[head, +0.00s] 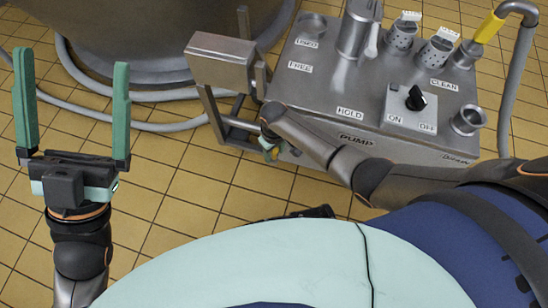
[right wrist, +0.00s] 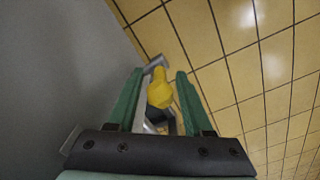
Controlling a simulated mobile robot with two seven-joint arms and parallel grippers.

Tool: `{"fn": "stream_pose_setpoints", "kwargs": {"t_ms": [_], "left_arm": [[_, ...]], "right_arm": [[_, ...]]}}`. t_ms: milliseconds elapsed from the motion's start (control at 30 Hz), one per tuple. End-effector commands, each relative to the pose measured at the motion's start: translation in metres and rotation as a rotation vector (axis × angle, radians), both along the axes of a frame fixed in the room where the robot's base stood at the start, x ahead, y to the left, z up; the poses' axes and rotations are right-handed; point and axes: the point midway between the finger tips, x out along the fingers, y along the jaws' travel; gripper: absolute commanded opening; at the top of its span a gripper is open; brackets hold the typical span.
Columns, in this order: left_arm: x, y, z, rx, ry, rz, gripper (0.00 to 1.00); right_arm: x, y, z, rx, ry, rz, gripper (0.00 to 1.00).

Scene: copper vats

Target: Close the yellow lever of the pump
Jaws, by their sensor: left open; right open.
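The pump (head: 330,110) is a grey steel unit with labels such as PUMP, HOLD, ON and OFF. In the right wrist view a yellow lever (right wrist: 160,92) on a grey metal fitting lies between the two green fingers of my open right gripper (right wrist: 160,74). I cannot tell whether either finger touches it. In the head view my right arm reaches across the pump's front to its lower left side. My right gripper (head: 270,147) is small and partly hidden there, with a bit of yellow by it. My left gripper (head: 72,64) is open and empty, fingers pointing up the picture, at the left.
A large vat (head: 170,35) stands behind, with grey hoses (head: 150,127) on the tiled floor. A grey pipe with a yellow sleeve (head: 488,28) rises at the pump's far right. A dark grey surface (right wrist: 50,80) fills the wrist view's left.

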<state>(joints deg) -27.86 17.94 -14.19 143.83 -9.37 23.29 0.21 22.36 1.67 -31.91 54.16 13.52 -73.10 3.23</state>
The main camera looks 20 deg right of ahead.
Motion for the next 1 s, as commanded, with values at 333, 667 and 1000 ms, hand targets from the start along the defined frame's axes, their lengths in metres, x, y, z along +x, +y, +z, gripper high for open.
{"fn": "stream_pose_setpoints", "kwargs": {"t_ms": [333,667,1000], "left_arm": [[0.001,-0.002,-0.017,0.016,0.003,0.003,1.0],[0.0,-0.003,-0.016,0.016,0.004,0.003,1.0],[0.001,-0.002,-0.016,0.013,0.005,0.004,1.0]], "right_arm": [[0.0,0.001,-0.021,0.002,-0.001,0.0,0.51],[0.0,0.0,-0.02,0.0,-0.001,0.0,0.37],[0.0,0.0,-0.02,0.0,-0.001,0.0,0.0]]}}
